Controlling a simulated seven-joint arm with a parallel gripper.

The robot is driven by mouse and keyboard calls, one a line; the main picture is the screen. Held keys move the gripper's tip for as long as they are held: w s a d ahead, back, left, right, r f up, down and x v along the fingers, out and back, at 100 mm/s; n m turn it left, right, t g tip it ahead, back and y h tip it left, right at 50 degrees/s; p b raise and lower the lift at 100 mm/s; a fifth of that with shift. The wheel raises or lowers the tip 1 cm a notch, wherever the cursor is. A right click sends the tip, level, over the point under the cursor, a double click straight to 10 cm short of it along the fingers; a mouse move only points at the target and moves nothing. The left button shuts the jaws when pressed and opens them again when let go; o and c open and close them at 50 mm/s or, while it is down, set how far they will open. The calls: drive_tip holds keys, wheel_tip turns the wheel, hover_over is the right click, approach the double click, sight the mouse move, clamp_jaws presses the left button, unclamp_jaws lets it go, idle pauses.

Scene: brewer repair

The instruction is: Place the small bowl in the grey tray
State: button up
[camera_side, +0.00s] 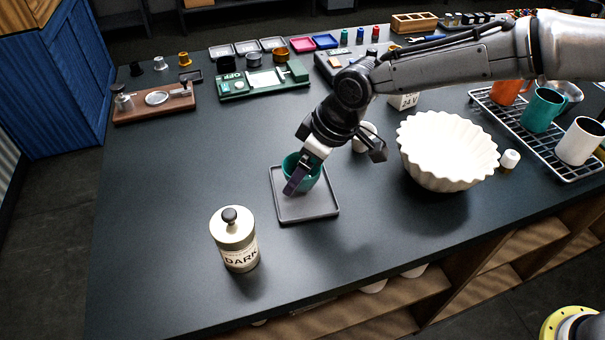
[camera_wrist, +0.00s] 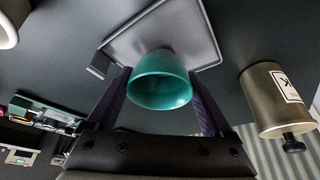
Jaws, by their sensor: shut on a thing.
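The small bowl (camera_side: 303,171) is teal green and sits between the fingers of my gripper (camera_side: 297,181) in the side view. My gripper is shut on it. The grey tray (camera_side: 318,210) is square with a low rim, and the bowl is over its far part. I cannot tell whether the bowl touches the tray floor. In the wrist view the bowl (camera_wrist: 163,82) is between the two dark fingers of my gripper (camera_wrist: 162,100), with the tray (camera_wrist: 126,44) behind it. The fingers hide part of the bowl in the side view.
A canister labelled DARK (camera_side: 234,240) stands left of the tray in front. A large white fluted bowl (camera_side: 446,150) stands to the right. A wire rack (camera_side: 535,139) holds mugs further right. A green board (camera_side: 262,83) lies behind. The dark tabletop left of the tray is clear.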

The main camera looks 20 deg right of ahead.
drive_tip(key=shift+f, duration=0.8)
drive_tip(key=shift+f, duration=0.2)
drive_tip(key=o, duration=1.2)
